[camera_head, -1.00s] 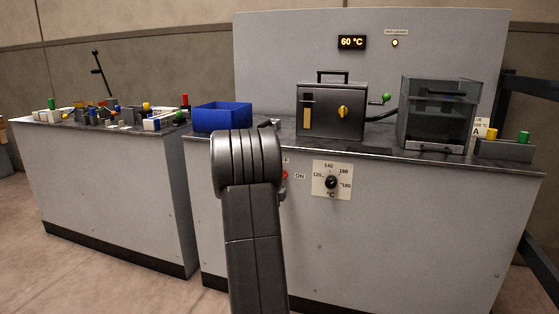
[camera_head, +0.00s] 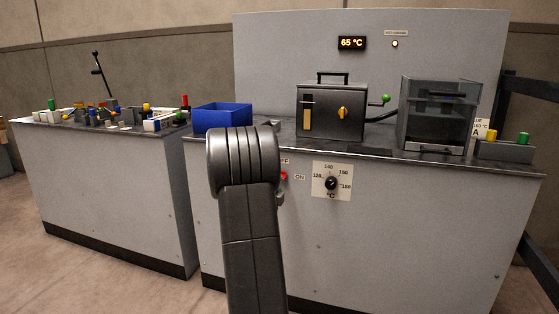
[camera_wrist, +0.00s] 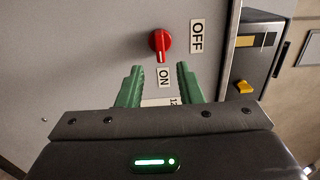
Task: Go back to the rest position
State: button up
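My gripper (camera_wrist: 159,70) is open and empty in the wrist view, its two green fingers apart. A red rotary switch (camera_wrist: 160,40) on the grey cabinet front lies just beyond the fingertips, with its white mark toward the ON label (camera_wrist: 165,77). The OFF label (camera_wrist: 197,36) is to its right. I cannot tell the gap between fingertips and switch. In the head view my arm stands in front of the cabinet and hides my gripper; the red switch (camera_head: 284,176) shows just right of it.
A temperature dial (camera_head: 332,182) is right of the switch. The display (camera_head: 352,43) reads 65 °C. A cluttered bench (camera_head: 110,190) stands left.

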aim_at(284, 173)
jog(key=w+n, duration=0.2)
jog(key=w+d+n+p, duration=0.1)
jog(key=n, duration=0.1)
jog(key=w+r+n+p, duration=0.1)
jog(key=w+n, duration=0.1)
jog(key=shift+w+d, duration=0.3)
jog(key=shift+d, duration=0.05)
jog(key=n+p, duration=0.2)
jog(key=shift+a+r+n, duration=0.1)
jog(key=shift+r+n, duration=0.05)
jog(key=shift+n, duration=0.25)
jog(key=shift+n+p, duration=0.8)
jog(key=shift+n, duration=0.2)
